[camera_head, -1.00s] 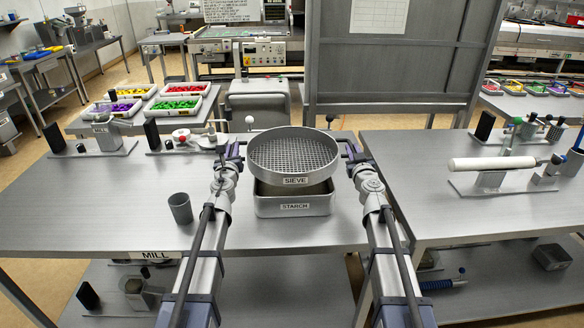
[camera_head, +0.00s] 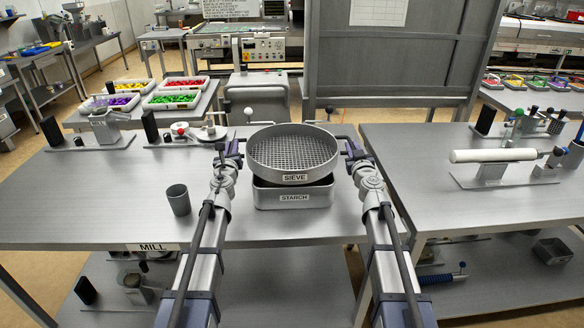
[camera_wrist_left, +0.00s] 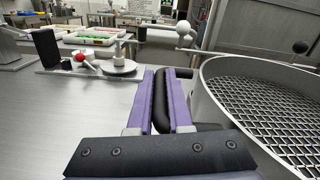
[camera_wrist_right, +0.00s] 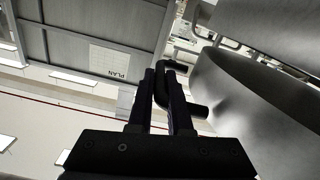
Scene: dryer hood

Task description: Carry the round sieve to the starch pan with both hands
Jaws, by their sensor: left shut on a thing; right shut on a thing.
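The round sieve (camera_head: 292,150) is a grey metal ring with a mesh floor and a SIEVE label. It sits level, directly above the rectangular starch pan (camera_head: 294,198), whose STARCH label shows; I cannot tell whether they touch. My left gripper (camera_head: 230,156) is shut on the sieve's left handle, a dark bar seen between purple fingers in the left wrist view (camera_wrist_left: 164,100). My right gripper (camera_head: 355,152) is shut on the right handle; its dark fingers show around the bar in the right wrist view (camera_wrist_right: 163,95). The sieve hides most of the pan's opening.
A grey cup (camera_head: 179,200) stands left of the pan. Fixtures with knobs (camera_head: 197,134) stand at the table's back left. A second table holds a white roller (camera_head: 493,155) on the right, beyond a gap. The table between cup and left edge is clear.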

